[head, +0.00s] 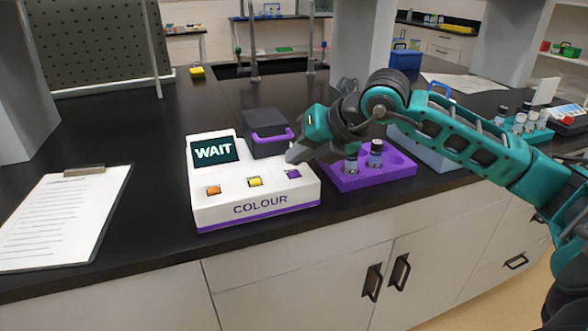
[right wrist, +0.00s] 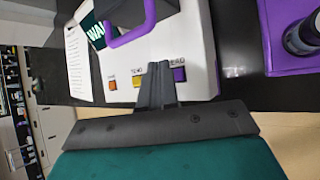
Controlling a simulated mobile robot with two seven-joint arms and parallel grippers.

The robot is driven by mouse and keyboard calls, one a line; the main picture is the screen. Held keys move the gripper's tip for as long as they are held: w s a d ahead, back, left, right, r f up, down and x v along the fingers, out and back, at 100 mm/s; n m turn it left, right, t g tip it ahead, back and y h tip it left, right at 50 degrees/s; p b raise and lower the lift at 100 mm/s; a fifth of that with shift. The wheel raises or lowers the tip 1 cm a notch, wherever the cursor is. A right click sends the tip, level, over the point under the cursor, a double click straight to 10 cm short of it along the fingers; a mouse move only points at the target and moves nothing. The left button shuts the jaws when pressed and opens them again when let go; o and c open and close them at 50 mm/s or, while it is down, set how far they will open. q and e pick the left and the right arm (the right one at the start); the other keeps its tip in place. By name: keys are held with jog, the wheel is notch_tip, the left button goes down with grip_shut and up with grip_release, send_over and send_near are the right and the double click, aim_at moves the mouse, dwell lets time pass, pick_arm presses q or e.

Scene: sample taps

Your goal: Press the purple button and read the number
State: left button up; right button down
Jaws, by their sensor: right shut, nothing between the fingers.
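The white colour meter (head: 255,196) stands on the dark bench with "COLOUR" on its front. Its screen (head: 213,151) reads "WAIT"; no number shows. Orange (head: 213,190), yellow (head: 255,182) and purple (head: 293,174) buttons sit in a row on its sloped top. My right gripper (head: 292,157) is shut and empty, its tip just above and behind the purple button. In the right wrist view, the fingers (right wrist: 158,72) point at the panel beside the purple button (right wrist: 179,75); I cannot tell whether they touch. My left gripper is not in view.
A dark lid with a purple handle (head: 273,137) rises behind the buttons. A purple rack (head: 400,168) with dark-capped vials stands close on the right. A clipboard (head: 60,215) lies to the left. Bench space between clipboard and meter is clear.

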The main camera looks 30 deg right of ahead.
aim_at(300, 177)
jog(key=shift+r+p, duration=1.75)
jog(key=shift+r, duration=0.85)
jog(key=shift+f, duration=0.1)
